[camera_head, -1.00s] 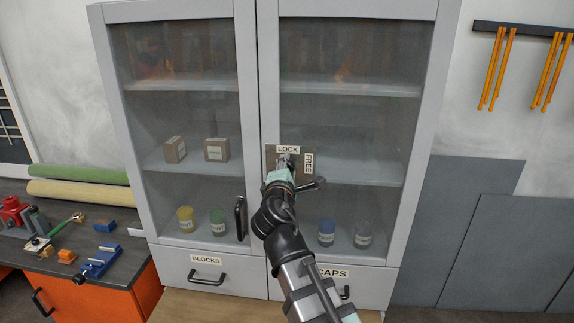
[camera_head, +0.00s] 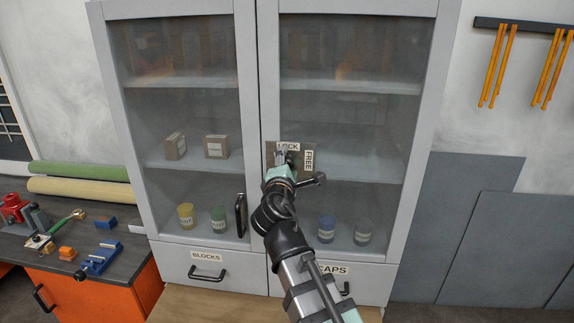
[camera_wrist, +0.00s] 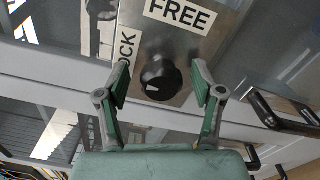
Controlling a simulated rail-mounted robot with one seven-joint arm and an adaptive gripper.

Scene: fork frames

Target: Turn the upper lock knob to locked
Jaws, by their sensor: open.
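The lock knob (camera_wrist: 160,78) is black and round with a white mark, set on a metal plate (camera_wrist: 190,50) with a FREE label (camera_wrist: 180,14) and a LOCK label (camera_wrist: 126,55). The white mark sits at the lower left of its face in the wrist view, toward the LOCK label's side. My gripper (camera_wrist: 162,88) is open, with one green-padded finger on each side of the knob and gaps between. In the head view my gripper (camera_head: 284,162) is in front of the plate (camera_head: 271,158) and hides most of the knob.
The plate is on the right glass door (camera_head: 345,130) of a grey cabinet. A black door handle (camera_head: 240,215) stands out to the left. Two labelled drawers are below, with a drawer handle (camera_head: 207,275) on the left one. A workbench (camera_head: 75,285) with tools stands at the left.

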